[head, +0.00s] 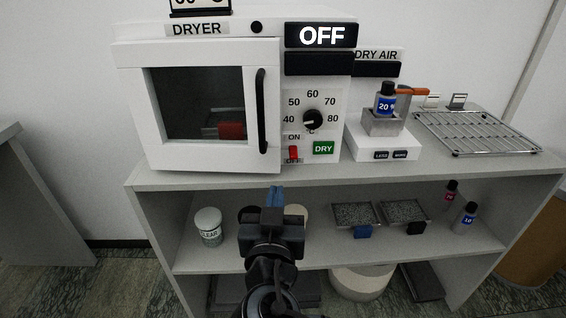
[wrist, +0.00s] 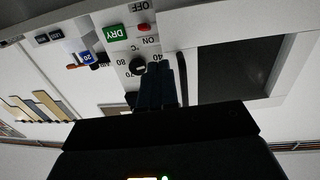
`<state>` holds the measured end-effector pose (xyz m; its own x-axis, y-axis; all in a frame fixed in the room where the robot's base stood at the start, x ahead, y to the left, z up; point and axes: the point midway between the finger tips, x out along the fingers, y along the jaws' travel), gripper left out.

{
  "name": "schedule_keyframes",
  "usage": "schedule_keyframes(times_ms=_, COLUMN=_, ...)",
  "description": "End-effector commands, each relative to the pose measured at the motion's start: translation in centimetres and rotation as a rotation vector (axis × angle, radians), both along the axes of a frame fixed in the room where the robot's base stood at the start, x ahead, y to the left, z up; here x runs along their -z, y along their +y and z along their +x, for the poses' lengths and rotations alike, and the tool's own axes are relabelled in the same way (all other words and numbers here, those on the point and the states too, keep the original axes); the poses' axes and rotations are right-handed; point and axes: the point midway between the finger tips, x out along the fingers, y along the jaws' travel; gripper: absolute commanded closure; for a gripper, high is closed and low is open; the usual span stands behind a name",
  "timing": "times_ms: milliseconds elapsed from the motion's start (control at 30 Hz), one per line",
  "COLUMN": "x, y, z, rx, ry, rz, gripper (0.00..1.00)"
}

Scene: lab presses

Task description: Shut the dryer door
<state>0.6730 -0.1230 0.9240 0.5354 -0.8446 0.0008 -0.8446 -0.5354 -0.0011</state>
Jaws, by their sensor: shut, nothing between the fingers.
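The white dryer (head: 200,30) stands on the upper shelf, its display reading OFF. Its door (head: 205,158), with a dark window, lies flush or nearly flush with the front; I cannot tell whether a small gap is left. The black upright handle (head: 261,110) is at the door's right side. A red-fronted item shows through the window. My gripper (head: 275,194) is shut and empty, in front of and below the handle. In the upside-down wrist view, my fingers (wrist: 155,88) are beside the handle (wrist: 182,78), with the door (wrist: 275,95) at right; contact is unclear.
The control panel with dial (head: 312,119) and DRY button (head: 323,148) is right of the door. Further right are a blue-labelled bottle (head: 385,101) on a white scale and a wire rack (head: 475,131). The lower shelf holds jars, trays (head: 358,216) and bottles.

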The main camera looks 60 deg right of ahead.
Motion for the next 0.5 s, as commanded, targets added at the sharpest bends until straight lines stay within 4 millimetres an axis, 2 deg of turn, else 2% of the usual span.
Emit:
schedule_keyframes(times_ms=300, x=-0.2, y=-5.4, z=3.3, rx=0.004, ry=0.001, rz=0.001, gripper=1.00)
schedule_keyframes(times_ms=500, x=-0.2, y=-7.6, z=4.8, rx=0.002, ry=0.001, rz=0.001, gripper=1.00)
